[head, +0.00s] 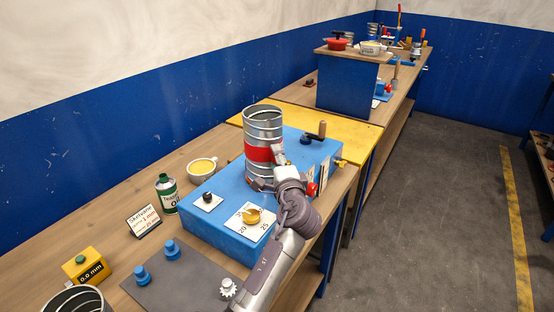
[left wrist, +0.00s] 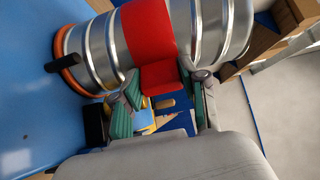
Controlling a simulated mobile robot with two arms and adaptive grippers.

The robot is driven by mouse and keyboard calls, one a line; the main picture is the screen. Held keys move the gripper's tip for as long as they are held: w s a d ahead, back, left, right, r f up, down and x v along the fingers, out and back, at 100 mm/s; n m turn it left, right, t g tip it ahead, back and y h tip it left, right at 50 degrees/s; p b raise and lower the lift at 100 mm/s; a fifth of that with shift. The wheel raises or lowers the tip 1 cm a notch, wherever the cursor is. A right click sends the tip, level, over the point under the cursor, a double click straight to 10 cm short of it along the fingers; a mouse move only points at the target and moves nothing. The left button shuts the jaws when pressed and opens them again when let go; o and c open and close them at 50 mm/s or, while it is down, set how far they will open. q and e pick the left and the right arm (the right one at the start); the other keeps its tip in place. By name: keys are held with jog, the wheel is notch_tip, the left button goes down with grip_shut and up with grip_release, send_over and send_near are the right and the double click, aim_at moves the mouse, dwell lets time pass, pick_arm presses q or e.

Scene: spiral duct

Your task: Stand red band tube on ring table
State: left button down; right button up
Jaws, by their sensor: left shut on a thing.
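The red band tube (head: 264,128) is a ribbed silver duct with a red band. It is upright over the blue machine box (head: 216,226). In the left wrist view the tube (left wrist: 205,35) has an orange-brown ring (left wrist: 68,60) around its lower end, against the blue surface; I cannot tell whether it bears fully on it. My left gripper (head: 279,158) is at the tube's right side. In its wrist view the gripper (left wrist: 160,78) is shut on a red tab of the band. The ring table's top is mostly hidden by the tube. My right gripper is not in view.
A green oil can (head: 166,192) and a cup (head: 201,168) stand left. Another metal tube (head: 75,302) shows at the lower left.

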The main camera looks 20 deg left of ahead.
pick_arm(q)
jog(key=shift+f, duration=0.1)
jog(key=c, duration=0.5)
grip_release()
jog(key=shift+c, duration=0.2)
jog(key=v, duration=0.7)
jog(key=shift+s+d, duration=0.2)
jog(key=shift+s, duration=0.05)
